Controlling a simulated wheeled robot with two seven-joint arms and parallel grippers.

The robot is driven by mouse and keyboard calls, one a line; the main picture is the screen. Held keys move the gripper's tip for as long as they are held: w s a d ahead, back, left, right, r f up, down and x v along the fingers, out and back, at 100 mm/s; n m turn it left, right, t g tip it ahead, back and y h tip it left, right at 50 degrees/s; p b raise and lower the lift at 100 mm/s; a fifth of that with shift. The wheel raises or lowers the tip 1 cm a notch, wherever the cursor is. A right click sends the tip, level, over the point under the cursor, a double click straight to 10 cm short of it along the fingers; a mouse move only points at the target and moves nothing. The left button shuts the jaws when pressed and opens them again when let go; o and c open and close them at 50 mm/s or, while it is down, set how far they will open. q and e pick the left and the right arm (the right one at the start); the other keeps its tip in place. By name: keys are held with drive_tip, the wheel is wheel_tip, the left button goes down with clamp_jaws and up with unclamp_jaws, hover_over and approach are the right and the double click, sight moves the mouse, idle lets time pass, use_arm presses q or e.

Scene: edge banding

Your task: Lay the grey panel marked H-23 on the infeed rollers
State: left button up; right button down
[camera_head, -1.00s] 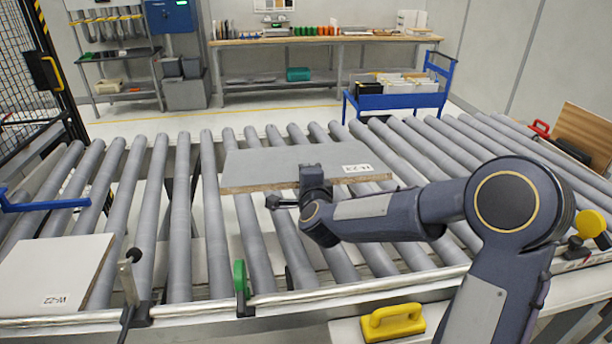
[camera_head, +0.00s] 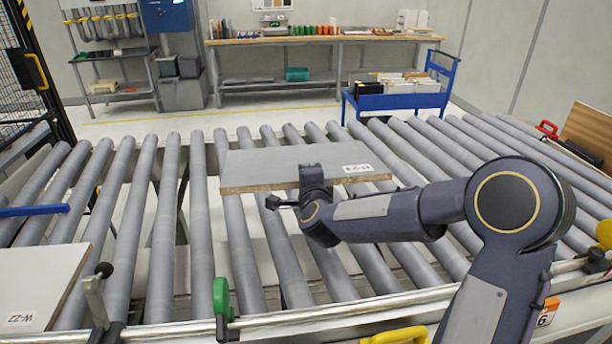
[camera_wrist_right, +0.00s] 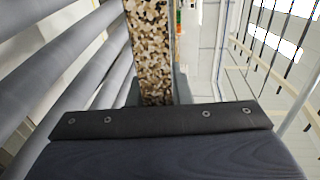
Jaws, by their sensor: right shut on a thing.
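The grey panel (camera_head: 265,165) is held roughly flat over the rollers (camera_head: 205,215), with a raw chipboard front edge. Its small white label is hard to read; it seems to end in 23. My right gripper (camera_head: 312,180) is shut on the middle of the panel's near edge. In the right wrist view the speckled panel edge (camera_wrist_right: 153,50) stands between the fingers, with rollers to the left. I cannot tell whether the panel's underside touches the rollers. My left gripper is not in view.
A white panel (camera_head: 35,285) with a W label lies on the rollers at the left. A green-handled clamp (camera_head: 222,300) and a black-knobbed post (camera_head: 98,290) stand on the near rail. A yellow handle (camera_head: 395,336) is at the front. A blue cart (camera_head: 395,100) stands beyond the rollers.

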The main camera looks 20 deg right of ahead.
wheel_tip(320, 180, down, 6)
drive_tip(key=b, duration=0.5)
drive_tip(key=shift+r, duration=0.15)
wheel_tip(320, 180, down, 13)
drive_tip(key=b, duration=1)
drive_tip(key=shift+b, duration=0.4)
drive_tip(key=shift+r, duration=0.1)
drive_tip(key=c, duration=1.2)
unclamp_jaws()
drive_tip(key=shift+c, duration=0.2)
drive_tip(key=shift+o, duration=1.2)
drive_tip(key=shift+f, duration=0.35)
drive_tip(key=o, duration=0.8)
drive_tip(key=shift+r, duration=0.15)
